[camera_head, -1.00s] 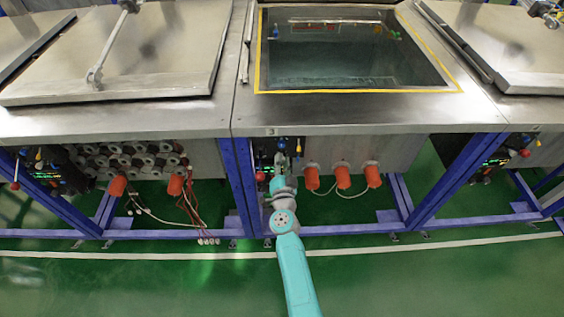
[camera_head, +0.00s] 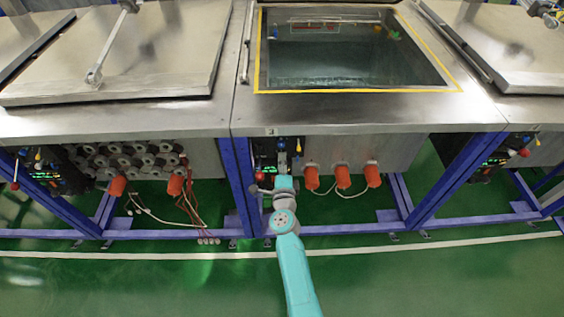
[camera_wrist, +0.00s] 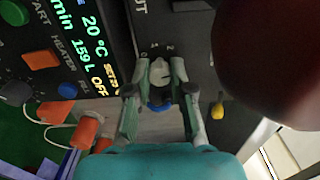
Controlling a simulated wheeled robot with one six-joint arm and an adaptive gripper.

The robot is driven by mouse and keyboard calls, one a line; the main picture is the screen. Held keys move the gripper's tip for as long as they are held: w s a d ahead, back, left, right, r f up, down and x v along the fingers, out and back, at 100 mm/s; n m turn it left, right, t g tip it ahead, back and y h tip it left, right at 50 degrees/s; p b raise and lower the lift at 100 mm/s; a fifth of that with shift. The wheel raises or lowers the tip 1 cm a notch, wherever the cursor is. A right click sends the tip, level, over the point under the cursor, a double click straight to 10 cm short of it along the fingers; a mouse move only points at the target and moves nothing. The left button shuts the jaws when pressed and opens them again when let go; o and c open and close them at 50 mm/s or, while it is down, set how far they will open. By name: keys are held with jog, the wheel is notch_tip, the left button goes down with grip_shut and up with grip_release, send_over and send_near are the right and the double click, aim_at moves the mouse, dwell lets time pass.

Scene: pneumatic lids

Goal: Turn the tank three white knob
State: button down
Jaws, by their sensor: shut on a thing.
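The white knob (camera_wrist: 160,70) shows in the wrist view on the tank's panel, between the two fingers of my gripper (camera_wrist: 160,84). The fingers are shut on it, one on each side. In the head view, tank three (camera_head: 400,112) is the open one with the "3" label (camera_head: 270,131). My gripper (camera_head: 283,152) is at its front, beside the control panel. My arm largely hides the knob there.
A lit display (camera_wrist: 85,40) and several buttons lie left of my gripper in the wrist view. A large dark red round shape (camera_wrist: 265,60) is close on the right. A yellow-tipped lever (camera_wrist: 217,110) is near the right finger. Orange caps (camera_head: 343,176) line the tank front.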

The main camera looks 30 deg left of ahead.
jog(key=shift+m, duration=1)
jog(key=shift+d+f, duration=0.1)
jog(key=c, duration=1)
grip_release()
jog(key=v, duration=1.2)
